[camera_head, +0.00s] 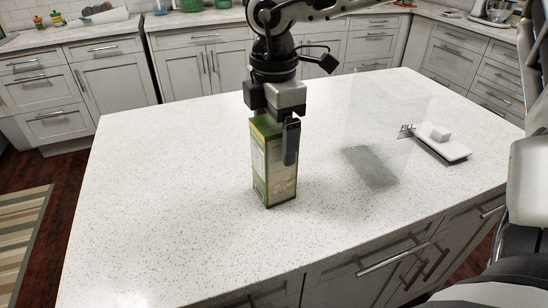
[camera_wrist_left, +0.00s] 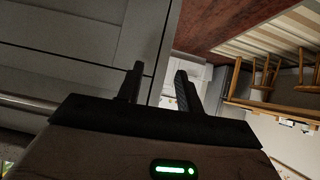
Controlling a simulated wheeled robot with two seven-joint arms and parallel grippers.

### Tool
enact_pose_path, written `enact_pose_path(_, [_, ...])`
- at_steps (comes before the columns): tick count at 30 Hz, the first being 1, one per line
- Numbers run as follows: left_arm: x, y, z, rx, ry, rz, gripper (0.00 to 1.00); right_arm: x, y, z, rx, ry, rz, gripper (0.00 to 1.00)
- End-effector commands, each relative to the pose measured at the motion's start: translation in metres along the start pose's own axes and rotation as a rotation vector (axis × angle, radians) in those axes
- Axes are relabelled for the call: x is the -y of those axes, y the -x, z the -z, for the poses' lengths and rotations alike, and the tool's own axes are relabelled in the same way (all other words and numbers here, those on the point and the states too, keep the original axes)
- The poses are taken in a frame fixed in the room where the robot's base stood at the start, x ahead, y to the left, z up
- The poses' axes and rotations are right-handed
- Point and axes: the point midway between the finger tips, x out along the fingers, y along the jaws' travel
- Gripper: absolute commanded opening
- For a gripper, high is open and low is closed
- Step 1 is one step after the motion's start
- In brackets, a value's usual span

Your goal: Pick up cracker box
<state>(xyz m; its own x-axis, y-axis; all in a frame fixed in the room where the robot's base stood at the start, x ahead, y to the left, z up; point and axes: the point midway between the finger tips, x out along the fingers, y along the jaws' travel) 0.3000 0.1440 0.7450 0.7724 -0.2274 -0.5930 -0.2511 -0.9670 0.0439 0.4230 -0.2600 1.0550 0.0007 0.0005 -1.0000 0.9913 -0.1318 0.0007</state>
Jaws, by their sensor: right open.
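The cracker box (camera_head: 273,182) is a green and yellow carton standing upright on the white island counter. My right gripper (camera_head: 273,143) points down over its top in the head view. One dark finger hangs in front of the box's near right side. The other finger is hidden, and the box still stands on the counter. I cannot tell whether the fingers touch it. The right jaws are open. My left gripper (camera_wrist_left: 160,88) shows in the left wrist view with its two fingers apart and nothing between them. It is not in the head view.
A clear, see-through panel or bin (camera_head: 385,125) stands on the counter (camera_head: 165,190) right of the box. A white object with a small block on top (camera_head: 443,143) lies further right. The counter's left side is clear. Cabinets (camera_head: 105,80) line the back.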

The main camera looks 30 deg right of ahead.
Motion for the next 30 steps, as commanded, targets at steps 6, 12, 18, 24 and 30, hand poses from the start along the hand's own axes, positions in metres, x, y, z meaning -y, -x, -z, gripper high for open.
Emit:
enact_pose_path(6, [0.001,-0.001,-0.002,0.004,-0.002,0.001,0.36,0.000,0.000,0.000,0.000,0.000,0.000,0.63])
enact_pose_path(12, [0.001,-0.001,-0.002,0.003,-0.005,0.001,0.36,0.000,0.001,0.000,0.000,0.000,-0.001,0.15])
enact_pose_path(18, [0.002,0.000,0.000,-0.002,-0.007,0.001,0.36,0.000,0.002,0.000,0.000,0.000,-0.002,0.15])
enact_pose_path(24, [0.002,0.000,0.002,-0.008,-0.006,0.000,0.36,-0.001,0.012,0.000,0.001,-0.001,-0.004,0.15])
enact_pose_path(30, [0.001,-0.003,-0.002,-0.009,-0.004,-0.001,0.36,0.005,0.045,-0.009,-0.002,-0.002,-0.009,0.15])
